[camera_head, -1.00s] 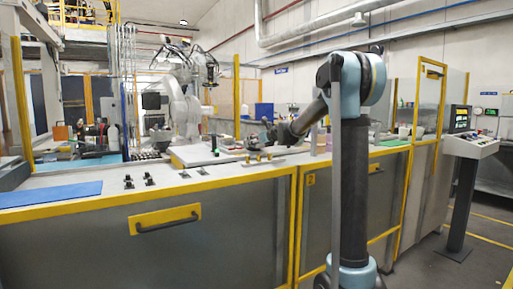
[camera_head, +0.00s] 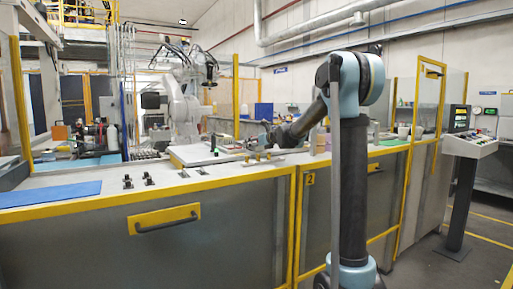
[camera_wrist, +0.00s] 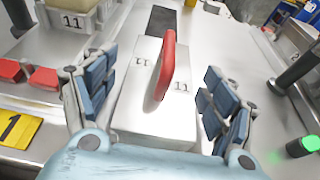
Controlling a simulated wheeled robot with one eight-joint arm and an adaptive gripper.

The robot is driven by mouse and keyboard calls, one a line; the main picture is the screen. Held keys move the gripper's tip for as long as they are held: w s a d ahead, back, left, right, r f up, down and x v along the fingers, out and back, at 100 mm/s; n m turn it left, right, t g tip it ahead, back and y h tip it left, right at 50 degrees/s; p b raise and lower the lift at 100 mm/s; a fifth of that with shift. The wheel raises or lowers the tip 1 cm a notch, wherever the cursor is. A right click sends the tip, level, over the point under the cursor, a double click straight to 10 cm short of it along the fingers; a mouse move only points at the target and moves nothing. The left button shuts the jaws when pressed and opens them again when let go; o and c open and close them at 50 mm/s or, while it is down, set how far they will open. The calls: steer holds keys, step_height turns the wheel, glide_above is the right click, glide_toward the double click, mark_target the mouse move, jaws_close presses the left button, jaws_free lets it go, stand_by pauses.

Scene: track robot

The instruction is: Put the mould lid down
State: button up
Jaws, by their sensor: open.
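The mould lid (camera_wrist: 150,115) is a pale grey block with a red upright handle (camera_wrist: 165,70) and the mark 11 on either side of the handle. In the wrist view it lies flat between the fingers of my gripper (camera_wrist: 158,100). The blue-padded fingers are spread wide on its left and right, with a gap to the red handle. What lies under the lid is hidden. In the head view my gripper (camera_head: 258,136) is low over the bench, too small to show the lid clearly.
Another pale block marked 11 (camera_wrist: 72,20) stands at upper left in the wrist view. Red blocks (camera_wrist: 42,78) and a yellow label (camera_wrist: 18,128) are at left. A green-lit button (camera_wrist: 303,146) is at lower right. A blue mat (camera_head: 50,194) lies at the bench's left.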

steer(key=v, duration=1.1)
steer(key=shift+s+d+r, duration=0.25)
